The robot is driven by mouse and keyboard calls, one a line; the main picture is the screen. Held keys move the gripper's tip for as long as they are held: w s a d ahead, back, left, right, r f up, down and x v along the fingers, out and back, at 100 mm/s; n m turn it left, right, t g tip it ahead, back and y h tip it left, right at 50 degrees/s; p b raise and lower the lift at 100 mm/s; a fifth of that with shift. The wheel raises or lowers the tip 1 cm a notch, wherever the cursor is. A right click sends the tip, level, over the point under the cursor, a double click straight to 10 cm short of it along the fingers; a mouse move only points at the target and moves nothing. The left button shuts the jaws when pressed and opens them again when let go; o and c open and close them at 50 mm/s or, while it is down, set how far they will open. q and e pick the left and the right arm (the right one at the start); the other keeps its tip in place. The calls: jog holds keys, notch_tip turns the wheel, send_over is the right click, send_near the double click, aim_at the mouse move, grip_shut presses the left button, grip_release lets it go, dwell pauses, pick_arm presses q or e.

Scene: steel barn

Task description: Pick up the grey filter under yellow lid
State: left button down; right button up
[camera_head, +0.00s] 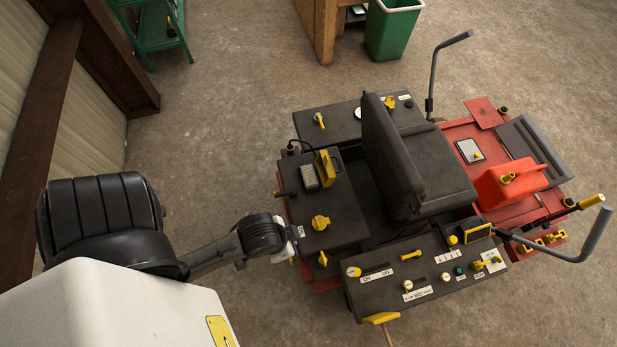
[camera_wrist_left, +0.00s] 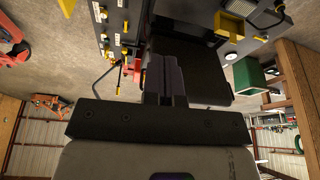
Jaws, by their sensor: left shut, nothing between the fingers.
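The grey filter (camera_head: 309,176) is a small ribbed block on the front-left dark panel of the mower (camera_head: 335,205) in the head view. The yellow lid (camera_head: 325,168) stands raised right beside it. My left gripper (camera_wrist_left: 159,60) is shut and empty. In the head view its arm ends at the left edge of the panel, below and left of the filter, and the fingertips are not clear. My right gripper is not in view.
The black seat (camera_head: 410,165) rises right of the filter. A yellow knob (camera_head: 320,222) stands on the same panel. Steering levers (camera_head: 580,240), a red fuel can (camera_head: 508,184) and a control panel (camera_head: 430,275) lie further right. A green bin (camera_head: 392,30) stands behind. The floor at left is clear.

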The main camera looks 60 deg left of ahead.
pick_arm(q)
jog(key=c, duration=1.1)
grip_release()
jog(key=shift+a, duration=0.2)
jog(key=shift+c, duration=0.2)
jog(key=o, duration=0.7)
jog(key=shift+c, duration=0.2)
jog(key=shift+d, duration=0.1)
